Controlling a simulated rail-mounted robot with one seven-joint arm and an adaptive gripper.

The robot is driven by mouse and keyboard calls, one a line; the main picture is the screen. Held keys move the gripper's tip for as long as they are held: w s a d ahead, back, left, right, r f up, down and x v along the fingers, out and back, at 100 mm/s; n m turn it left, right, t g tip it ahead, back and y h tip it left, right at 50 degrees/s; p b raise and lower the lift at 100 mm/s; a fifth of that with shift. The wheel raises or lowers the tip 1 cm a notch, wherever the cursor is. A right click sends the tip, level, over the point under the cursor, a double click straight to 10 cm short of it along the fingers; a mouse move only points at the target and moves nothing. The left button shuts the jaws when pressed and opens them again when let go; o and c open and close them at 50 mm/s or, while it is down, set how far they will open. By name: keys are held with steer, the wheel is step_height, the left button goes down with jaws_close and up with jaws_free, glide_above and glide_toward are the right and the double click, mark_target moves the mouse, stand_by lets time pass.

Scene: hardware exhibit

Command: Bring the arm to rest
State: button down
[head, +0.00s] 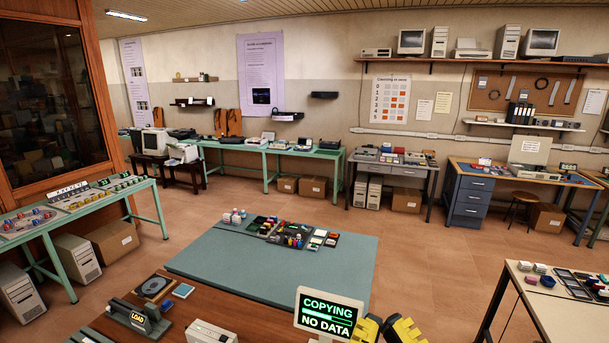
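Two chunky yellow-and-black parts (388,329) show at the bottom edge in the head view, just right of a small screen. They are cut off by the frame. I cannot tell whether they belong to my gripper or to another part of my arm. No fingertips can be made out, and nothing is seen held.
The screen (328,314) reads "COPYING NO DATA" and stands at the front of a brown desk (235,312). A teal table (222,256) with small coloured parts lies beyond. Open floor (432,262) is to the right.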

step_height(320, 180, up, 4)
steer(key=shift+f+p, duration=0.15)
steer(key=shift+p, duration=0.5)
stand_by(2.1)
